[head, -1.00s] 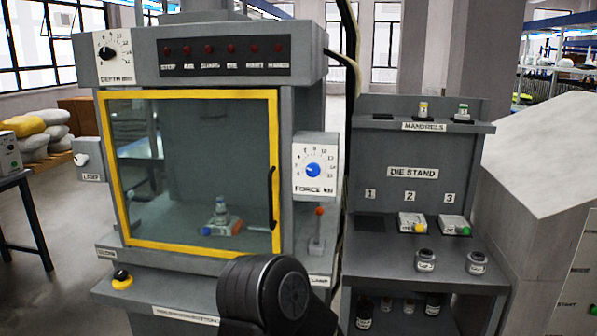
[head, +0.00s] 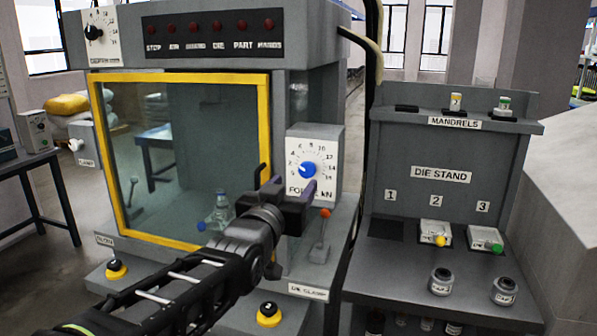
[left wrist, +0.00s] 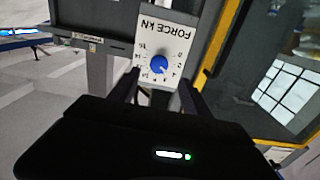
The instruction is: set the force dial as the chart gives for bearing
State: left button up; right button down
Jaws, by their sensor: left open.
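The force dial (head: 308,170) is a blue knob on a white scale plate labelled FORCE kN, at the right front of the grey machine. It also shows in the left wrist view (left wrist: 159,65), upside down. My left gripper (head: 288,188) is open in front of the plate, just below and left of the knob in the head view. In the left wrist view its fingers (left wrist: 160,92) point at the dial, apart on either side, with the knob between and beyond them. I cannot tell whether they touch it. I see no readable chart. My right gripper is out of view.
A die stand (head: 440,174) with dies, mandrels and jars is at right. The depth dial (head: 93,32) is at upper left.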

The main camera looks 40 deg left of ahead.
aim_at(306, 172)
pick_arm(q)
jog(key=p+x, duration=0.2)
jog(key=x, duration=0.6)
jog(key=shift+w+f, duration=0.15)
jog(key=shift+d, duration=0.1)
jog(key=shift+c, duration=0.4)
grip_shut()
